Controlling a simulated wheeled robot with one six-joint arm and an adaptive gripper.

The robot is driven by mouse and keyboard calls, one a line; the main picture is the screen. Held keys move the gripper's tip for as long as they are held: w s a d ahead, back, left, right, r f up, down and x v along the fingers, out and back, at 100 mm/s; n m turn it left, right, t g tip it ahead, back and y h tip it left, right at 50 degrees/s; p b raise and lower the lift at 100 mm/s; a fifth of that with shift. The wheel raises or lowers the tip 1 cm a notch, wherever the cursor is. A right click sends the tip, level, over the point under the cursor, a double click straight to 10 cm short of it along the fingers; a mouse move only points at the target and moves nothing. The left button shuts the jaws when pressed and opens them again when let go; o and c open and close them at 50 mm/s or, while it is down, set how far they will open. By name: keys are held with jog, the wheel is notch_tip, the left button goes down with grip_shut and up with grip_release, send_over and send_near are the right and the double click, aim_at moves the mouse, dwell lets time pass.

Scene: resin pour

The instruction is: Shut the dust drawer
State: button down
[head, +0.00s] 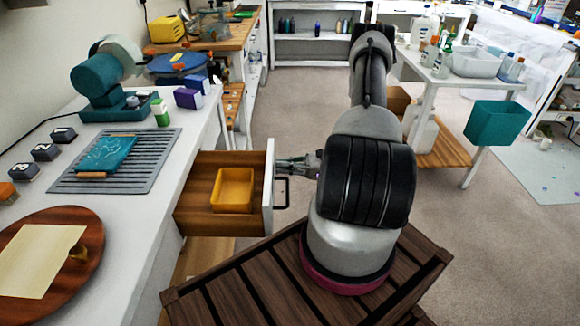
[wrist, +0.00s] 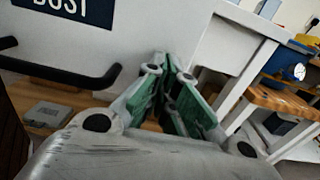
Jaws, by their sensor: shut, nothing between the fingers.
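The dust drawer (head: 222,178) stands open, pulled out to the right from under the white counter at the left. A yellow tray (head: 233,188) lies inside it. Its white front carries a dark handle (head: 281,190). In the wrist view the white drawer front (wrist: 140,38) fills the upper left, with a dark "DUST" label (wrist: 75,8) and the black handle (wrist: 65,80). My gripper (head: 284,163) is shut and empty, its fingertips close to the drawer front beside the handle. The wrist view shows the green-padded fingers (wrist: 170,62) together; I cannot tell whether they touch the front.
The white counter (head: 165,205) holds a slatted grey mat (head: 150,178), a teal sander-like machine (head: 105,85) and a round wooden board (head: 90,243). A white table (head: 450,83) with bottles and a teal bin (head: 497,122) stands at the right. Carpeted floor beyond is clear.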

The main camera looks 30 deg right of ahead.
aim_at(210, 175)
dwell(0.3)
jog(key=x, duration=2.3)
jog(key=shift+w+a, duration=0.15)
jog(key=shift+x, duration=0.8)
jog(key=shift+w, duration=0.1)
